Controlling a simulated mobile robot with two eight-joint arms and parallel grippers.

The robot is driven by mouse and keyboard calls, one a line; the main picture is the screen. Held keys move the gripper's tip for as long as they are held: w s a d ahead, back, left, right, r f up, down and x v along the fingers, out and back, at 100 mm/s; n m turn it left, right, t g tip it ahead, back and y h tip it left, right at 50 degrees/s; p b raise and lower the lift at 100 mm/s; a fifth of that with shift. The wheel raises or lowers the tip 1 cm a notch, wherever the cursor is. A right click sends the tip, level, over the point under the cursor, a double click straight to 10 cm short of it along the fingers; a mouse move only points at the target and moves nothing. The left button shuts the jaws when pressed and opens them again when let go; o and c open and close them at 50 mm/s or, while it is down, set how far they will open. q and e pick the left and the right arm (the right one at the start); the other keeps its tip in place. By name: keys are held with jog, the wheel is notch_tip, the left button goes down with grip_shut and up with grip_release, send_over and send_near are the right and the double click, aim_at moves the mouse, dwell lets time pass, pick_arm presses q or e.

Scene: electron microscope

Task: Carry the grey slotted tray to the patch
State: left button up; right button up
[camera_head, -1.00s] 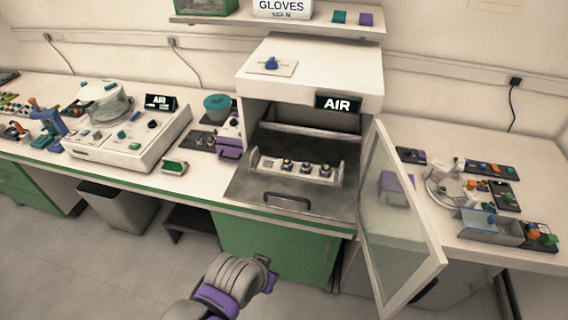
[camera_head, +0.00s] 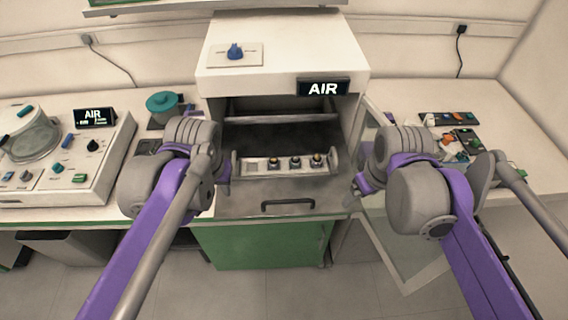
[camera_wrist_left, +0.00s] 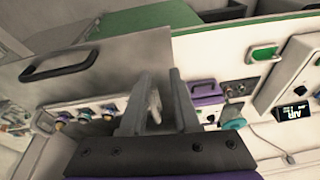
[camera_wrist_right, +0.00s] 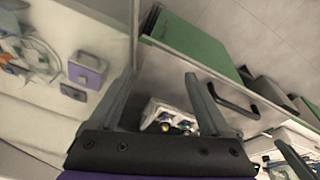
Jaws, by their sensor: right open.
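The grey slotted tray (camera_head: 283,167) lies in the open chamber, an upright handle at each end and several dark, coloured-topped pieces along it. It also shows in the left wrist view (camera_wrist_left: 71,120) and the right wrist view (camera_wrist_right: 164,116). My left gripper (camera_head: 226,178) is at the tray's left end. Its fingers (camera_wrist_left: 160,85) stand partly apart around a pale end handle; whether they touch it is unclear. My right gripper (camera_head: 359,188) is open and empty, just right of and in front of the tray's right end; its fingers (camera_wrist_right: 160,80) are wide apart. I cannot pick out the patch.
The chamber's glass door (camera_head: 392,245) stands swung open at the right, beside my right arm. A dark pull handle (camera_head: 288,204) is on the front panel before the tray. A white console (camera_head: 65,160) stands on the left counter; small items fill the right counter.

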pick_arm(q)
jog(key=w+d+r+g, duration=0.1)
jog(key=w+r, duration=0.4)
jog(key=w, duration=0.2)
pick_arm(e)
jog(key=w+a+r+n+g, duration=0.1)
jog(key=w+a+r+n, duration=0.2)
jog(key=w, duration=0.4)
pick_arm(q)
jog(key=g+y, duration=0.2)
send_near(234, 154)
jog(key=shift+a+r+n, duration=0.1)
jog(key=shift+r+n, duration=0.1)
jog(key=shift+n, duration=0.2)
pick_arm(e)
jog(key=n+g, duration=0.2)
jog(key=n, duration=0.2)
send_near(337, 162)
jog(key=shift+w+d+f, duration=0.15)
jog(key=shift+w+f, duration=0.1)
jog(key=shift+w, duration=0.3)
pick_arm(q)
jog(key=x, duration=1.1)
pick_arm(e)
notch_tip(337, 162, down, 11)
jog(key=shift+s+r, duration=0.1)
jog(key=shift+s, duration=0.05)
